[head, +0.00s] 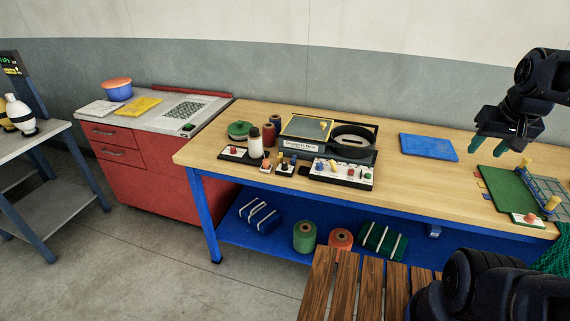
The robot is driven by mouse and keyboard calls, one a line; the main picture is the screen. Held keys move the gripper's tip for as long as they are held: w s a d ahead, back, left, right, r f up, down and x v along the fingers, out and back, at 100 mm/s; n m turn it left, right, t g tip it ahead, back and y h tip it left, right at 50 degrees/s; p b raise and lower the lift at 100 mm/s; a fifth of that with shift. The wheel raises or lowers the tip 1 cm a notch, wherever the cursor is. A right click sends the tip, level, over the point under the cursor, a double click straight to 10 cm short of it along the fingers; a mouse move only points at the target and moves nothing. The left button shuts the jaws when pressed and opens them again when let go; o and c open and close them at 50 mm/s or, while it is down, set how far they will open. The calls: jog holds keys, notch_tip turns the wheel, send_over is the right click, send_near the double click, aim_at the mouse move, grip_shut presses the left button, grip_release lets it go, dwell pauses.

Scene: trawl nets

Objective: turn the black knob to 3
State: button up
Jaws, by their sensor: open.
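My gripper (488,149) is at the upper right, above the workbench, with its two teal fingertips apart and nothing between them. It is well to the right of the small control panels. A white panel (342,172) with several coloured knobs or buttons stands near the bench's front edge. A small dark-and-white block (285,169) with dark and yellow upright parts sits left of it. I cannot make out for certain which part is the black knob. Its scale marks and setting are too small to read.
The wooden workbench (390,190) also bears a white bottle (255,143), thread spools, a round dark pan (352,141), a blue mat (428,147) and a green board (507,190). A slatted wooden surface (345,290) is in front. The bench is clear between the panel and green board.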

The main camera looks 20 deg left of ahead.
jog(key=w+a+f+n+g, duration=0.2)
jog(key=w+a+n, duration=0.9)
jog(key=w+a, duration=1.05)
jog(key=n+g, duration=0.2)
jog(key=n, duration=0.8)
send_over(285, 166)
notch_tip(285, 166, down, 18)
jog(key=f, duration=0.7)
jog(key=w+f, duration=0.1)
jog(key=f, duration=0.2)
jog(key=shift+a+f, duration=0.2)
jog(key=shift+f, duration=0.1)
grip_shut()
